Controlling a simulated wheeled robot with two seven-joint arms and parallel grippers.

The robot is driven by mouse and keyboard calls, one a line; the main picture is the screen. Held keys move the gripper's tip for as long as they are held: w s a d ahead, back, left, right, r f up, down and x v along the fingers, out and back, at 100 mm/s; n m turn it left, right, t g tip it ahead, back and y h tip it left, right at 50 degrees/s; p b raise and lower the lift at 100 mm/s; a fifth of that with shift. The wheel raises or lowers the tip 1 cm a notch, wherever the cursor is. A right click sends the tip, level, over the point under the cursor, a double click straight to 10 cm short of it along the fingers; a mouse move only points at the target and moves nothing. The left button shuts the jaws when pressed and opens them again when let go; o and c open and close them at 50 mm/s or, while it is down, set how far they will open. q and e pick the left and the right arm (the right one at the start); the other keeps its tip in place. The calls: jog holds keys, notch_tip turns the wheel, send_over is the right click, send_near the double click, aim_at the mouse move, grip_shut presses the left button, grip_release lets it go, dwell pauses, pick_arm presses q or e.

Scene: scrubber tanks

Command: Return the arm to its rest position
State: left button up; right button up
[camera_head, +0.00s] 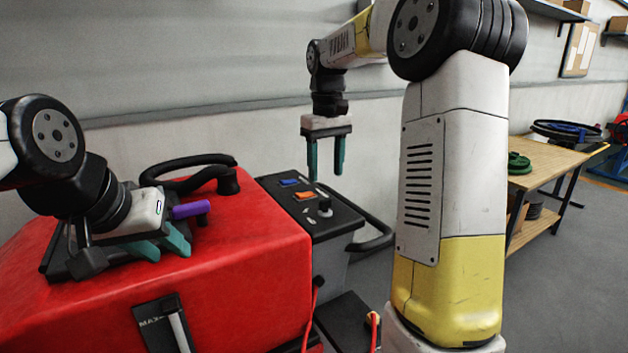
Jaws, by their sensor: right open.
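My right gripper (326,172) hangs pointing down in the middle of the view, above the black control panel of the red scrubber. Its two green fingers are apart with nothing between them. My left gripper (168,249) is low over the red scrubber tank (240,260), by a dark part on its top. Its green fingers show side by side, but whether they hold anything is unclear. A purple cylinder (190,210) sticks out just behind the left gripper; its other end is hidden.
The black control panel (318,222) has blue and orange switches and a knob. A wooden table (545,165) with a green ring-shaped item (518,163) stands at right. Grey floor lies open at lower right.

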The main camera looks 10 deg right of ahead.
jog(key=shift+r, duration=0.1)
jog(key=shift+s+r, duration=0.2)
jog(key=shift+s, duration=0.1)
jog(key=s+a+f+m+t+y, duration=0.2)
jog(key=s+t, duration=0.4)
jog(key=s, duration=1.7)
jog(key=shift+s+m, duration=0.35)
jog(key=shift+m, duration=0.45)
jog(key=shift+a+f, duration=0.1)
